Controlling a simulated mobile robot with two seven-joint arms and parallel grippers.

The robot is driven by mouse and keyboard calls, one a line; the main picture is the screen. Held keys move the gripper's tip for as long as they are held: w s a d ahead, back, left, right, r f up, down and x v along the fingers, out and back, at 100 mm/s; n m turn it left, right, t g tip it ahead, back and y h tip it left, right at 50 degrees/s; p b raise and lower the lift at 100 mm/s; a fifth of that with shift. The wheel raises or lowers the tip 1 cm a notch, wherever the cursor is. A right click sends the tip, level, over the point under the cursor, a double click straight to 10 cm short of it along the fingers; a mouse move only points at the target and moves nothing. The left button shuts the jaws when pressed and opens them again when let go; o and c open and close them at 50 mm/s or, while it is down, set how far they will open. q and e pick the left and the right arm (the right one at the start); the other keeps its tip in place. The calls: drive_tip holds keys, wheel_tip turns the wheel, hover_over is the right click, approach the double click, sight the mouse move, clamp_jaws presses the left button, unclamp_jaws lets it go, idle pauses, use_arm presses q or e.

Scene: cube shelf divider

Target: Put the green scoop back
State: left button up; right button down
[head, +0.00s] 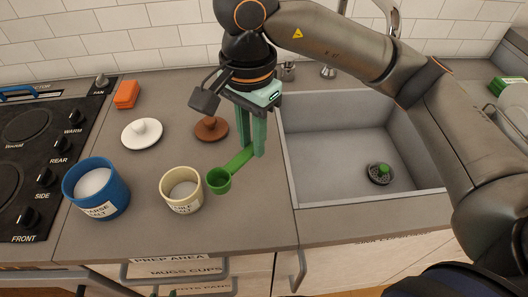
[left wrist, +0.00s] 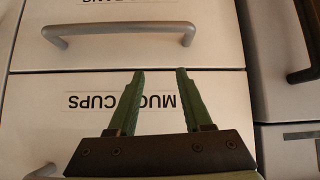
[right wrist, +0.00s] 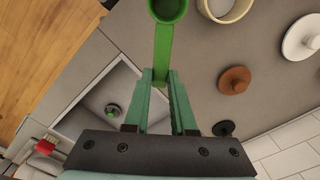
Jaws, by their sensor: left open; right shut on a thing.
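The green scoop (head: 219,182) is beside the cream jar (head: 181,204), on its right, with its handle running up and right into my right gripper (head: 254,154). The gripper is shut on the handle. In the right wrist view the green scoop (right wrist: 163,45) points away from the right gripper (right wrist: 161,78), its cup near the cream jar (right wrist: 226,10). I cannot tell whether it touches the counter. The cream jar is open and holds white salt. The blue jar (head: 96,203), labelled coarse salt, is also open. My left gripper (left wrist: 160,72) is open and empty in front of the drawers.
A white lid (head: 142,134), a brown lid (head: 211,130) and an orange sponge (head: 126,95) lie on the counter (head: 130,235). The stove (head: 30,160) is at left. The sink (head: 340,185) at right holds a green-topped scrubber (head: 380,173). Labelled drawers (left wrist: 215,100) are below.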

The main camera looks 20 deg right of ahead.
drive_tip(key=w+d+f, duration=0.7)
drive_tip(key=shift+p, duration=0.3)
drive_tip(key=shift+w+d+f, duration=0.2)
drive_tip(key=shift+w+f, duration=0.15)
drive_tip(key=shift+f, duration=0.15)
drive_tip(key=f, duration=0.2)
drive_tip(key=f+p, duration=0.1)
drive_tip(key=shift+w+d+f, duration=0.1)
drive_tip(key=shift+w+d, duration=0.1)
drive_tip(key=shift+d, duration=0.05)
drive_tip(key=shift+f, duration=0.25)
drive_tip(key=shift+f, duration=0.1)
